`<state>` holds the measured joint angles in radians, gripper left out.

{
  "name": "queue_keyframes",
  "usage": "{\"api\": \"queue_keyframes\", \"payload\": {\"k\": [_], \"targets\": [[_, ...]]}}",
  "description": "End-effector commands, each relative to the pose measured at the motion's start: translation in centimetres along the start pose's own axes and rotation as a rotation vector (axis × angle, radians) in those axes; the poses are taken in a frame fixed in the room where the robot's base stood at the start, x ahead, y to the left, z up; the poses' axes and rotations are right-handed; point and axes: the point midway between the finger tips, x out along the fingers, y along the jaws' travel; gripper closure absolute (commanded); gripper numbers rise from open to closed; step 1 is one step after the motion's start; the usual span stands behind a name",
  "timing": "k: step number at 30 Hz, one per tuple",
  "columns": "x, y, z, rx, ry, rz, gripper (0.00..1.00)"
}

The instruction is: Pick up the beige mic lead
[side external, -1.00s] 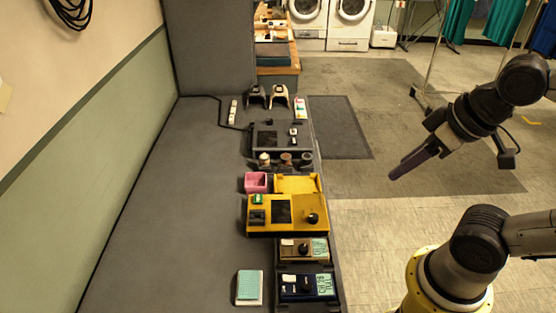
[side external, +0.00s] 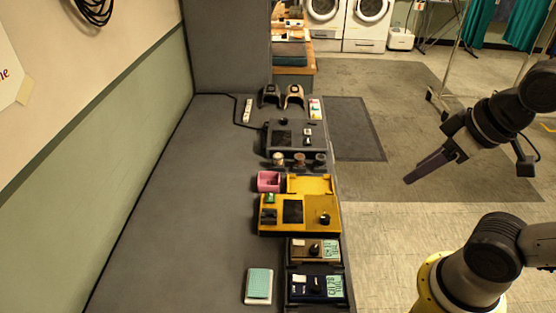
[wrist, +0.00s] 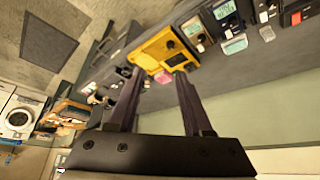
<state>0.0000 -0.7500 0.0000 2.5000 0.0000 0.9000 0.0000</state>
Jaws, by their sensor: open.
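I cannot single out the mic lead for sure in the side external view. A beige arched piece (side external: 294,95) stands at the far end of the counter beside a dark one of the same form. A cream-topped round piece (side external: 278,158) stands nearer, in a row with a brown one (side external: 299,159) and a dark one (side external: 320,159). My gripper (side external: 408,181) is off to the right of the counter, in the air over the floor, well apart from these. In the wrist view my gripper (wrist: 158,74) has its two fingers apart with nothing held between them.
The grey counter (side external: 205,210) is bare on its left. A yellow device (side external: 270,228), a pink box (side external: 269,181), a grey device (side external: 283,148), brown and navy boxes and a mint pad (side external: 259,283) line its right side. A wall bounds the left.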

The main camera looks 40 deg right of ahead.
Motion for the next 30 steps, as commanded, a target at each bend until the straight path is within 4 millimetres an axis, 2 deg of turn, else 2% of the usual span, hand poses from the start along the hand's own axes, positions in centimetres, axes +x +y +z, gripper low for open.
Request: {"api": "queue_keyframes", "payload": {"k": [5,10,19,23,26,30], "targets": [[0.0,0.0,0.0,0.0,0.0,0.0,0.5],[0.0,0.0,0.0,0.0,0.0,0.0,0.23],[0.0,0.0,0.0,-0.008,0.0,0.0,0.23],[0.0,0.0,0.3,-0.079,-0.016,-0.001,0.23],[-1.5,0.0,-1.0,-0.188,0.006,0.0,0.23],[-3.8,0.0,-4.9,-0.344,0.02,0.004,0.23]]}}
